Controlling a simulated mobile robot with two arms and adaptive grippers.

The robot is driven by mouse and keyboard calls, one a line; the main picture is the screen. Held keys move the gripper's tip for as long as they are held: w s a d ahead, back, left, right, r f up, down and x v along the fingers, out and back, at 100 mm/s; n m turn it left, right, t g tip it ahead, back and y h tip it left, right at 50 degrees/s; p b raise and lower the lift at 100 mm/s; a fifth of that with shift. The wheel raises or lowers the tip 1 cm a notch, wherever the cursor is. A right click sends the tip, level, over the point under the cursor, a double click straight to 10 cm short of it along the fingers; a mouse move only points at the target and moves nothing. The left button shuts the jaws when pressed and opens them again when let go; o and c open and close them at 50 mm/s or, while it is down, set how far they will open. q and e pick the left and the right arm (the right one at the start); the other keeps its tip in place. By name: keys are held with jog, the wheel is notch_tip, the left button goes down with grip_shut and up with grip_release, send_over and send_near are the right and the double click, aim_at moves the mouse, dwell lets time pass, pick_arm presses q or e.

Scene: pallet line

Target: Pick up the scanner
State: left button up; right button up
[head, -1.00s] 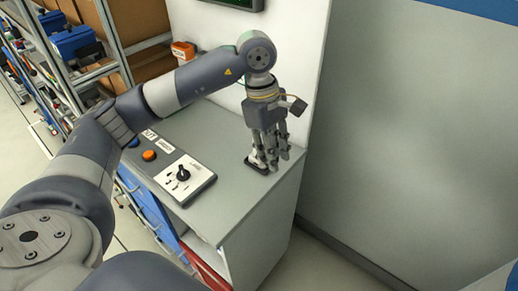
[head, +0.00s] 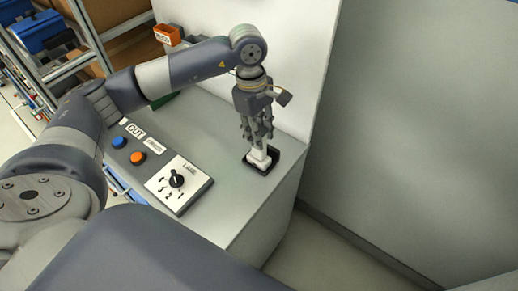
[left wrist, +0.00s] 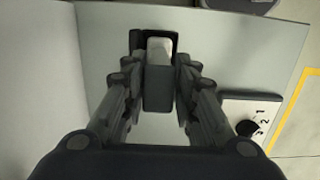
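The scanner (head: 259,157) shows as a small white and dark piece near the right edge of the grey counter. It sits at a black holder (head: 273,165). My left gripper (head: 257,140) is right over it, fingers pointing down. In the left wrist view, the scanner's white part (left wrist: 159,48) lies in the dark holder, with a dark grey block nearer the camera between the fingers (left wrist: 160,75). The fingers are close on both sides of that block; whether they press on it is not clear. My right gripper is not in view.
On the grey counter (head: 225,200) stand a label dial panel (head: 180,185), a blue button (head: 118,142) and an orange button (head: 138,158). A white wall panel rises behind the gripper. An orange bin (head: 167,34) and shelving are at upper left.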

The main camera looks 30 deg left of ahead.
aim_at(258, 159)
pick_arm(q)
jog(key=shift+f, duration=0.6)
jog(key=f+p, duration=0.3)
jog(key=f, duration=0.1)
jog(key=shift+d+f, duration=0.15)
jog(key=shift+d, duration=0.05)
jog(key=shift+f, duration=0.45)
jog(key=shift+c, duration=0.3)
jog(key=c, duration=0.4)
grip_shut()
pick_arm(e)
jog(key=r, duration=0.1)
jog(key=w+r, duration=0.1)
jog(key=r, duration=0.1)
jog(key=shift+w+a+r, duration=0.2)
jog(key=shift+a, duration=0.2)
